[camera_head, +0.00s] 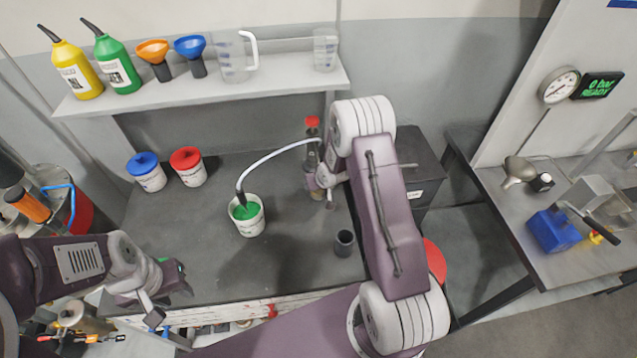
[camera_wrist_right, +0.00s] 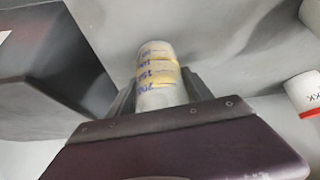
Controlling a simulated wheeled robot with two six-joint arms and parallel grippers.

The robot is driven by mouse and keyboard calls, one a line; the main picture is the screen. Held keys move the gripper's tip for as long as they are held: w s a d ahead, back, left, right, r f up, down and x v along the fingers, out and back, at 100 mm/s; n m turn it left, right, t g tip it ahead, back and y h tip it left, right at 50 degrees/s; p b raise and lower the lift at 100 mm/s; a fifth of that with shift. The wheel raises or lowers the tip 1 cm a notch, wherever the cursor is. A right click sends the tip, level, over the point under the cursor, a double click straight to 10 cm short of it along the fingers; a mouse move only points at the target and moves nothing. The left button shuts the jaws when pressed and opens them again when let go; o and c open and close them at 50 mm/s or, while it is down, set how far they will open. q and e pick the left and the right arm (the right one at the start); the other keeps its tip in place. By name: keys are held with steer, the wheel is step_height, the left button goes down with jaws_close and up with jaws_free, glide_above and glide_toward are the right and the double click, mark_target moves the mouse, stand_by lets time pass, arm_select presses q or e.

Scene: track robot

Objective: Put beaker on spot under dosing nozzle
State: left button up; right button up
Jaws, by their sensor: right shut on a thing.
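My right gripper (camera_wrist_right: 155,95) is shut on a pale beaker (camera_wrist_right: 157,70) with blue volume marks and yellow patches, seen in the right wrist view. In the head view my right arm hides much of that gripper and I cannot make out the beaker clearly. A white curved hose ends in a dark nozzle (camera_head: 241,198) at the middle of the bench. A white tub with green contents (camera_head: 249,222) stands directly under it. My left gripper (camera_head: 168,294) is at the bench's front left, apart from the tub; I cannot tell its opening.
A red-topped bottle (camera_head: 311,124) is partly behind my right arm. A small dark cup (camera_head: 344,243) stands at the right. A shelf (camera_head: 195,97) holds bottles, funnels and jugs. The bench left of the tub is clear.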

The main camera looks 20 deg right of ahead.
steer(key=shift+f, duration=0.15)
steer(key=o, duration=1.6)
steer(key=shift+o, duration=0.2)
steer(key=shift+r, duration=0.35)
steer(key=d+v, duration=0.1)
steer(key=v, duration=1.1)
steer(key=s+a+r+g, duration=0.1)
steer(key=s+a, duration=0.3)
steer(key=s, duration=0.5)
steer(key=s+a+r+g, duration=0.1)
steer(key=s+a+g, duration=0.3)
steer(key=s, duration=0.6)
steer(key=shift+a+r+n+y, duration=0.3)
steer(key=shift+a+r+y, duration=0.05)
steer(key=shift+a+y, duration=0.05)
